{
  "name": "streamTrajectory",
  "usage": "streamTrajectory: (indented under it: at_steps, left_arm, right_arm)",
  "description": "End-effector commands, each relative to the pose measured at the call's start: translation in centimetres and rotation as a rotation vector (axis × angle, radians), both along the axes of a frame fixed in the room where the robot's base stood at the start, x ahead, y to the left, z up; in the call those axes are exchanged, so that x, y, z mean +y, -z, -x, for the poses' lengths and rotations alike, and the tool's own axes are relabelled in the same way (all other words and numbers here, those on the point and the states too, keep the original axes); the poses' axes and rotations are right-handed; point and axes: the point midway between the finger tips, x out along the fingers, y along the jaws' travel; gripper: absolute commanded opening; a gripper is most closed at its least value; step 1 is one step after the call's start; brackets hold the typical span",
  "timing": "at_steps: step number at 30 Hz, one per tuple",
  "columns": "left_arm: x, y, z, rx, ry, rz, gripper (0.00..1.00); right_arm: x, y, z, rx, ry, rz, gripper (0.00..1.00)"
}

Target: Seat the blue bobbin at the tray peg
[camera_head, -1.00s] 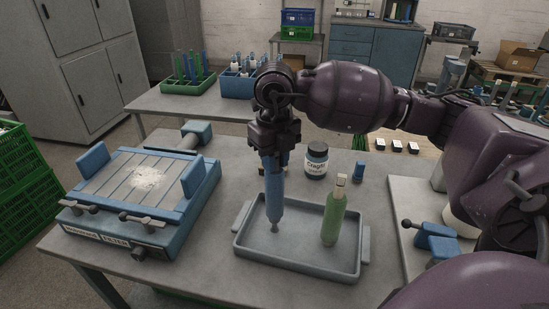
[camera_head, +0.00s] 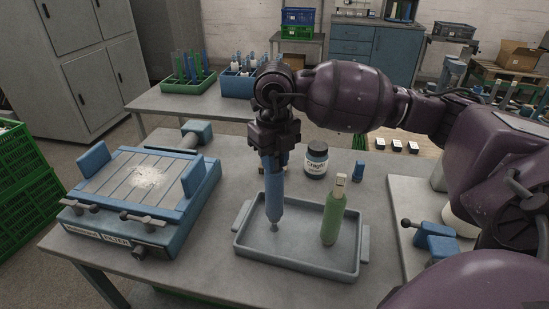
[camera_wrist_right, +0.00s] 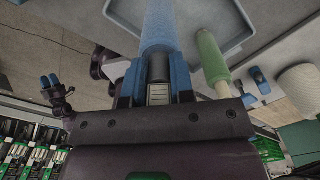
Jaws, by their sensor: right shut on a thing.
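The blue bobbin (camera_head: 272,188) hangs upright over the left part of the shallow grey tray (camera_head: 296,267). My right gripper (camera_head: 274,150) is shut on its upper end, and the bobbin also shows in the right wrist view (camera_wrist_right: 160,27). A short grey peg-like piece (camera_head: 274,227) shows directly under the bobbin's narrow lower end. I cannot tell whether the bobbin is around it or just above it. A green bobbin (camera_head: 332,217) stands upright in the tray's right part, with a pale tube at its top.
A blue clamping fixture (camera_head: 130,190) fills the table's left side. A blue clamp (camera_head: 436,240) is to the right. The tray's middle floor is clear.

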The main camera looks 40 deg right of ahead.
Motion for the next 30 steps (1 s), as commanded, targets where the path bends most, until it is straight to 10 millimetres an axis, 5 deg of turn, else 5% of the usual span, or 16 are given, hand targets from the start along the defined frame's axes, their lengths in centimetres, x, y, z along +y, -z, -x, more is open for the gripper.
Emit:
streamTrajectory:
  at_steps: [30]
  left_arm:
    - [-0.1,0.9,0.2,0.012,0.0,0.001,0.43]
  right_arm:
    - [0.0,1.7,0.0,0.001,0.0,0.001,0.04]
